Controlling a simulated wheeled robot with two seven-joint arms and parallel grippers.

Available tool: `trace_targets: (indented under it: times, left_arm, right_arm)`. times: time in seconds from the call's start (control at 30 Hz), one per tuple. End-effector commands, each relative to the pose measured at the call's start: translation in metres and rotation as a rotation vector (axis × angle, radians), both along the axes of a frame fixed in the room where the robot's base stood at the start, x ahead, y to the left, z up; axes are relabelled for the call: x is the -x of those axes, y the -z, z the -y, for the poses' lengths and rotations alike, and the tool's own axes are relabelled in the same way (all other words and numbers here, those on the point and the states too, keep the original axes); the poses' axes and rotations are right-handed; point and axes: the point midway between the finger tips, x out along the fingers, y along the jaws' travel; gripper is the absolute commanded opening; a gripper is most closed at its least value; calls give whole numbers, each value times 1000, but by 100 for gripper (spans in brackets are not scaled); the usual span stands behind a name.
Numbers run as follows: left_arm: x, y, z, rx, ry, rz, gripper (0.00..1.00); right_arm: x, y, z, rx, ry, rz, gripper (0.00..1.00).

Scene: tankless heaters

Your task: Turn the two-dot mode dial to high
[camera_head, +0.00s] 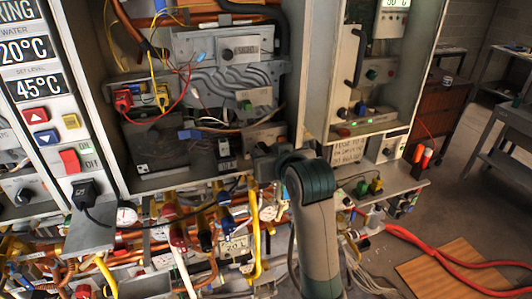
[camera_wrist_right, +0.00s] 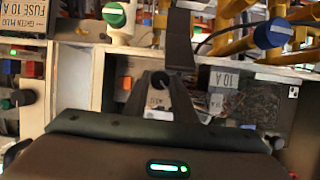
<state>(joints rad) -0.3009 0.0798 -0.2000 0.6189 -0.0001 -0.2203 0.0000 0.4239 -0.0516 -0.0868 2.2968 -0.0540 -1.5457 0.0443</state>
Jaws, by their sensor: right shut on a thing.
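My right gripper (camera_head: 264,160) reaches in from the front, at the lower right corner of the open central heater cabinet; its fingers are mostly hidden behind my wrist in the head view. In the wrist view, the two dark fingers of the right gripper (camera_wrist_right: 162,88) are shut on a small dark round knob (camera_wrist_right: 160,79) on a pale panel. Whether this knob is the two-dot mode dial cannot be told, as no dot marks are readable. Its pointing direction is unclear. My left gripper is in neither view.
Wires and black boxes fill the cabinet (camera_head: 117,150). Dense pipes and valves (camera_head: 205,235) lie below it. A panel with a red rocker switch (camera_head: 69,161) stands left. Another cabinet (camera_head: 322,60) stands right. In the wrist view, a green-capped valve (camera_wrist_right: 115,15) and a blue knob (camera_wrist_right: 273,34) are nearby.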

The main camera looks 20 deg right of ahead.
Motion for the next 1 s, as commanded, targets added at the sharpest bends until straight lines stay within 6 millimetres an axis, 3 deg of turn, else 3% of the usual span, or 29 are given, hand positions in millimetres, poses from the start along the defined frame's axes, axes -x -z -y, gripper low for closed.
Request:
trace_targets:
  times: [0.37, 1.0]
  left_arm:
    - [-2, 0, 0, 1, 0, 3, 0]
    - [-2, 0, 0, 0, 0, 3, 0]
  right_arm:
    - [0, 0, 2, -201, 1, -5, 2]
    - [-1, 3, 7, -794, 1, -26, 2]
